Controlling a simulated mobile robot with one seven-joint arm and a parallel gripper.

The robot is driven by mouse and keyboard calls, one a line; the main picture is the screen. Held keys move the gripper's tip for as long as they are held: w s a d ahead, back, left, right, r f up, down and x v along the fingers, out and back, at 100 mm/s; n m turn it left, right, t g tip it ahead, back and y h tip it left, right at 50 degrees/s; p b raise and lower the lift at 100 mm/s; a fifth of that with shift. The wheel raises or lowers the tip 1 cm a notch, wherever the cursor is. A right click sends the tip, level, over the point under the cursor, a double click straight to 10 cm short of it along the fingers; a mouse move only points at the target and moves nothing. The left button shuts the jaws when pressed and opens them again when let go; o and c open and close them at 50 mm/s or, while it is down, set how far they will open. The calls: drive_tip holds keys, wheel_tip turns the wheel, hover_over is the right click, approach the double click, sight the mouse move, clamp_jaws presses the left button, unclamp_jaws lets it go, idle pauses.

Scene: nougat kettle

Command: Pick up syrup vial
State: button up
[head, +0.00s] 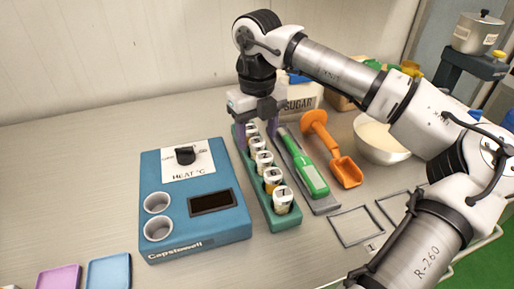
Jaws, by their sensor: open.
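Several white-capped vials stand upright in a row in a long green rack (263,205). The nearest vial (283,199) shows amber contents, and the one behind it (272,179) shows yellow. The farthest vial (251,131) stands at the rack's far end. The labels are too small to read, so I cannot tell which is the syrup vial. My gripper (256,136) points down over the far end of the rack. It is open, with its purple fingers to the left and right of the farthest vial. Whether they touch it cannot be told.
A blue heater (220,226) with a dial and two round wells stands left of the rack. Right are a green-handled tool (311,176) on a grey tray, an orange scoop (346,172) and a white bowl (380,138). A sugar container (303,96) stands behind my gripper.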

drive_tip(key=shift+f, duration=1.4)
drive_tip(key=c, duration=1.1)
drive_tip(key=shift+o, duration=0.2)
